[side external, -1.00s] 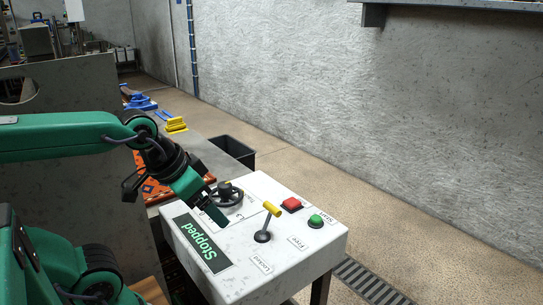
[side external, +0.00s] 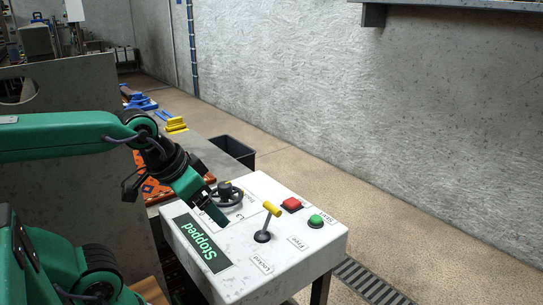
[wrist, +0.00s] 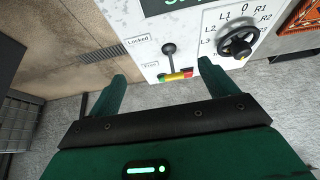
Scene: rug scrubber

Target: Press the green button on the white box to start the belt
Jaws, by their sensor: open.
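The white box (side external: 185,235) stands at centre in the side view, with a dark panel reading "Stopped" (side external: 203,240). The green button (side external: 315,221) sits near its right corner beside a red button (side external: 292,204). My gripper (side external: 217,215) hangs over the left part of the box, between the panel and the black wheel, apart from the green button. In the wrist view my gripper (wrist: 162,73) has its two fingers spread and nothing between them. A small green patch (wrist: 161,77) shows there beside the lever's yellow end, partly hidden.
A lever with a yellow handle (side external: 272,209) rises from the box between my gripper and the buttons, near the "Locked" and "Free" labels. The black wheel (side external: 228,194) is behind my gripper. A floor grate (side external: 365,280) runs at right.

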